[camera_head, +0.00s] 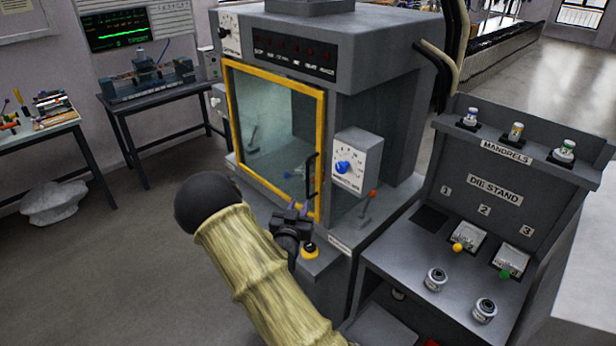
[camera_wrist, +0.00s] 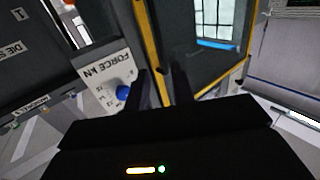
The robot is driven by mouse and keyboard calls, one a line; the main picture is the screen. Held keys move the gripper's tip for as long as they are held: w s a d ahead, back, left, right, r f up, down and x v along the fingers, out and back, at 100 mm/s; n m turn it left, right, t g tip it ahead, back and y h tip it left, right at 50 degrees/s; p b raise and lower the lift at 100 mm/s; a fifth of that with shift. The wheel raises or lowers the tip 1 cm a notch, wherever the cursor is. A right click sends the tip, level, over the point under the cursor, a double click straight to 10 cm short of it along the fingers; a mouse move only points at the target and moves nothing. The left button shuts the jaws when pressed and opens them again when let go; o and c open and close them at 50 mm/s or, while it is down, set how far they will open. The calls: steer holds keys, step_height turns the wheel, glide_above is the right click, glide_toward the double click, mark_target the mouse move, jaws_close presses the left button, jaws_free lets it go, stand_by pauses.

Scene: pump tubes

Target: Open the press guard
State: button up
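The press guard (camera_head: 276,125) is a clear pane in a yellow frame on the front of the grey press. It looks closed, flush with the press front. Its black upright handle (camera_head: 312,176) is on the right edge of the frame. My gripper (camera_head: 298,207) is just below and a little left of the handle, in front of the guard's lower right corner. In the wrist view, its two dark fingers (camera_wrist: 160,75) are apart with the guard's yellow frame (camera_wrist: 147,43) beyond them. I see nothing held. The handle is not clear in the wrist view.
A force dial box (camera_head: 357,160) with a blue knob stands right of the guard. A red-tipped lever (camera_head: 370,196) is below it. A yellow-ringed button (camera_head: 310,250) is near my gripper. The die stand (camera_head: 495,190) stands at right.

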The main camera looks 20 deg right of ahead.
mark_target(308, 180)
steer(key=p+x, duration=0.5)
steer(key=x, duration=0.8)
steer(key=shift+w+d, duration=0.25)
steer(key=shift+w, duration=0.05)
jaws_close()
